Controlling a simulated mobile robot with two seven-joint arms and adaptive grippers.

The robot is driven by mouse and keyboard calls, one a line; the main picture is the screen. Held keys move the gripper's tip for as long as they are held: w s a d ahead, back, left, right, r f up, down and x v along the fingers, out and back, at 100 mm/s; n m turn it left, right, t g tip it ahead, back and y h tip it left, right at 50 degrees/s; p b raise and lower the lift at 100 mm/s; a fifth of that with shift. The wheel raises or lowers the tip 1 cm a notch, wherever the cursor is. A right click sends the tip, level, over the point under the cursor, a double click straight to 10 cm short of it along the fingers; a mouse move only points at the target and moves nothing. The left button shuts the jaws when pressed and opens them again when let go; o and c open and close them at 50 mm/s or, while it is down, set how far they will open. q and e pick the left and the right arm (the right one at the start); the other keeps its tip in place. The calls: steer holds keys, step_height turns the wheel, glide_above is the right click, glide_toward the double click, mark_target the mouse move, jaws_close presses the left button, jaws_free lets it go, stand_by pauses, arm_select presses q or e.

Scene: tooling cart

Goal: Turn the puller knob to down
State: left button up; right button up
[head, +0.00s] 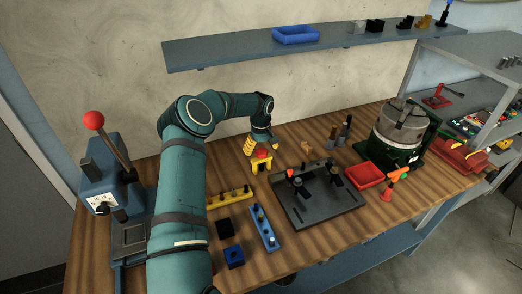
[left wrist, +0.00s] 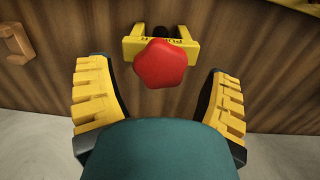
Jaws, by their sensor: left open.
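The puller's red lobed knob (head: 262,154) sits on top of its yellow frame (head: 254,167) on the wooden workbench, below the end of my left arm. In the left wrist view the knob (left wrist: 162,64) is at the upper middle. The yellow frame (left wrist: 132,47) with printed letters shows behind it, around a dark shaft. My left gripper (head: 260,147) is open and points down over the knob. Its yellow ridged fingers stand apart on either side of the knob in the wrist view, with gaps on both sides. My right gripper is not in view.
A yellow rail (head: 230,198) and a blue rail (head: 264,230) with pegs lie in front of the puller. A dark fixture plate (head: 318,212) stands to its right, with a red tray (head: 364,176) beyond. A lever press (head: 105,185) stands at the left.

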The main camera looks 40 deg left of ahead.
arm_select(q)
steer(key=shift+f, duration=0.35)
steer(key=c, duration=1.2)
